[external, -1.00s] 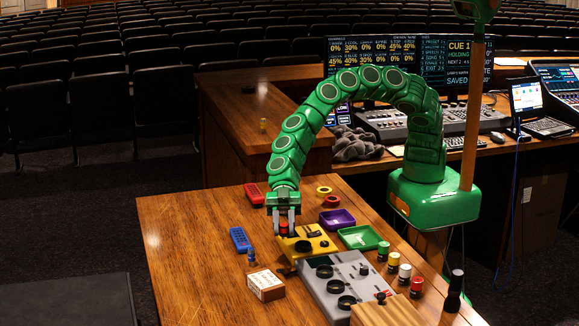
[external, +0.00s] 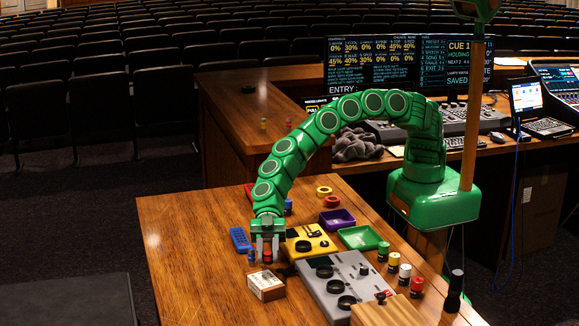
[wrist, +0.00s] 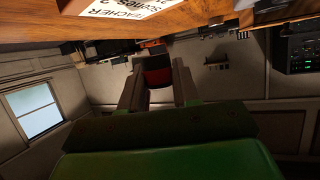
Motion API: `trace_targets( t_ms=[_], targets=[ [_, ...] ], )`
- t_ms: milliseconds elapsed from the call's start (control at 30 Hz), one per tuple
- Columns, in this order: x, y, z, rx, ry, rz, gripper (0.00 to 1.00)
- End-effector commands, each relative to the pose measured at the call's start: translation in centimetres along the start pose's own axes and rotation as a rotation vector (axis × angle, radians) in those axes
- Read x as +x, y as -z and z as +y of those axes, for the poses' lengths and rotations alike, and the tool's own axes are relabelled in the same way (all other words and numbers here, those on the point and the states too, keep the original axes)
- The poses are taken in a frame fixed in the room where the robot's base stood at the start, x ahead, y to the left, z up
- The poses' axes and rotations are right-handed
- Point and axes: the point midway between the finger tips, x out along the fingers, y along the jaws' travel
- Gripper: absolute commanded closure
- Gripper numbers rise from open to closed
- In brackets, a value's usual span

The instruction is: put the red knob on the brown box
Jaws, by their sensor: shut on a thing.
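The red knob (external: 267,257) is between the fingers of my gripper (external: 266,262), which is shut on it. The brown box (external: 259,289), with a white label, sits on the wooden table just in front of the gripper. Part of the brown box (wrist: 75,5) and its label show at the top of the wrist view. The knob appears behind the box, not on it; its exact height is unclear.
A yellow device (external: 322,246) and a grey device with black knobs (external: 355,270) stand to the right. A blue tray (external: 240,240) and a small blue-topped piece (external: 252,257) are close on the left. Purple (external: 338,219) and green (external: 362,238) trays lie farther back. The table's left front is clear.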

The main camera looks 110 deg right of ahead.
Motion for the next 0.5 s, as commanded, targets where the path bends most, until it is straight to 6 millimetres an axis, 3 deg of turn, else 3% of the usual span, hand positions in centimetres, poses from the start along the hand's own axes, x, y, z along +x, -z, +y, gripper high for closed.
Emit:
trace_targets(
  t_ms=[500],
  targets=[
    [1.3, -0.9, 1.0, -0.002, -0.003, 0.0, 0.98]
  ],
)
